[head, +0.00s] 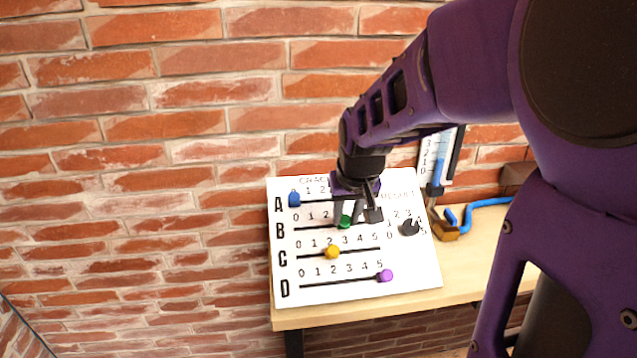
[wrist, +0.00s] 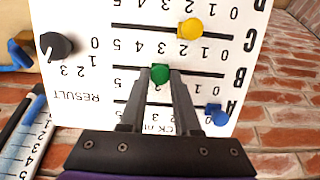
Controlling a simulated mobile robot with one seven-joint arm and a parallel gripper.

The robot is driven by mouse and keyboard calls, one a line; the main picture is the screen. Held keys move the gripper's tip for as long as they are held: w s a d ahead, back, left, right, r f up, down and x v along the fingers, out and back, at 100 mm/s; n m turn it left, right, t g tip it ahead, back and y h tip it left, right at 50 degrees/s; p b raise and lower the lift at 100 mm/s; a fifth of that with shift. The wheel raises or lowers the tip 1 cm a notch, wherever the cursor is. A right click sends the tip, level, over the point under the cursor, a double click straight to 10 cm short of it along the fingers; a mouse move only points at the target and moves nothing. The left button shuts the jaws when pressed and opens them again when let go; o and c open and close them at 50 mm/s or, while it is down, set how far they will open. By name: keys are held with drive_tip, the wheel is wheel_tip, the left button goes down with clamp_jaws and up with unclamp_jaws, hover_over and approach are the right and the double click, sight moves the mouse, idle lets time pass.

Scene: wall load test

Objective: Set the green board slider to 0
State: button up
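The white board (head: 410,280) has slider rows A to D. The green knob (head: 345,221) is on row B's slot, near the 3 as far as I can tell; my fingers hide part of the scale. My gripper (head: 350,216) reaches down to row B, with a finger on each side of the green knob. In the wrist view, the green knob (wrist: 160,73) sits between my fingertips (wrist: 161,78), and their gap is about as wide as the knob, so they look closed on it. Row B's 0 is at the A-to-D letter side of the slot.
On the same board are a blue knob (head: 294,200) at row A's 0, a yellow knob (head: 332,252) near 2 on row C, and a purple knob (head: 386,275) near 5 on row D. A black dial (head: 409,228) is at the right. Row B is clear towards 0.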

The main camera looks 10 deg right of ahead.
clamp_jaws()
idle(1.0)
